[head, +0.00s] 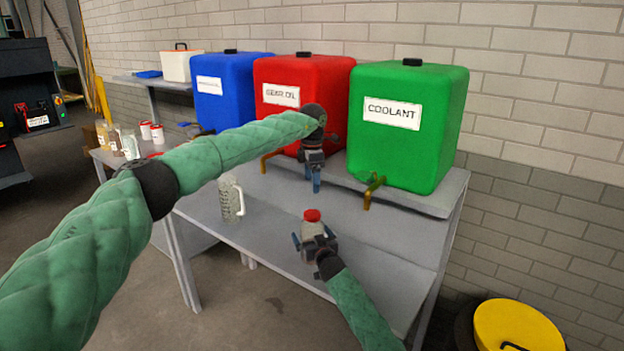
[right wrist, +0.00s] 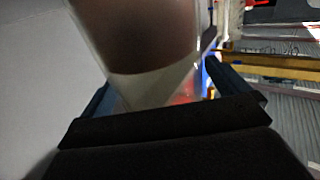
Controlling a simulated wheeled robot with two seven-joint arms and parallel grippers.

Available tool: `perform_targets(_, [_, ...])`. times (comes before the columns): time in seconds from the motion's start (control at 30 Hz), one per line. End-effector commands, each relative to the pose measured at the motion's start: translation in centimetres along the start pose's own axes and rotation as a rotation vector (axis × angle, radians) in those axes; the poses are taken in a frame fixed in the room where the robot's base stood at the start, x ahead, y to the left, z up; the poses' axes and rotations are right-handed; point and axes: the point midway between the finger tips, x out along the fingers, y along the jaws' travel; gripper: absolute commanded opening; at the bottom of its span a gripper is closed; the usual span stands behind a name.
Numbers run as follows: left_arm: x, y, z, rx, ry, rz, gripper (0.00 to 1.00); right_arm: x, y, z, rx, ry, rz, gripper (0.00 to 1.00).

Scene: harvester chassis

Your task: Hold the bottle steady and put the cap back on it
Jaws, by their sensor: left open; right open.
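The bottle (head: 313,229) stands on the grey bench in the head view, pale with a red cap (head: 312,215) at its top. I cannot tell whether the cap is screwed down or only resting there. My right gripper (head: 314,237) is open, with its blue fingers on either side of the bottle. In the right wrist view the bottle (right wrist: 150,40) fills the space between the fingers, blurred and close. My left gripper (head: 316,187) is open and empty, pointing down above the bench, behind and above the bottle.
A clear jug (head: 231,200) stands on the bench to the left. Blue (head: 222,105), red (head: 300,125) and green (head: 405,150) tanks with taps stand along the back. A yellow-lidded drum (head: 520,325) is on the floor at right. The bench front is clear.

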Motion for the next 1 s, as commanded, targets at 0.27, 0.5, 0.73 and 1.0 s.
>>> perform_targets(0.27, [1.2, 0.0, 0.0, 0.0, 0.0, 0.0, 0.74, -3.5, 0.0, 0.4, -0.001, 0.0, -0.001, 1.0])
perform_targets(0.5, [1.9, 0.0, 0.0, 0.0, 0.0, 0.0, 0.74, -6.5, 0.0, 0.3, 0.0, 0.0, 0.0, 1.0])
perform_targets(0.73, [2.0, 0.0, 0.0, 0.0, 0.0, 0.0, 0.74, -7.5, 0.1, 0.1, 0.0, -0.001, 0.0, 1.0])
perform_targets(1.0, [2.0, 0.0, 0.0, 0.0, 0.0, 0.0, 0.74, -7.5, 0.0, 0.1, 0.0, -0.001, 0.0, 1.0])
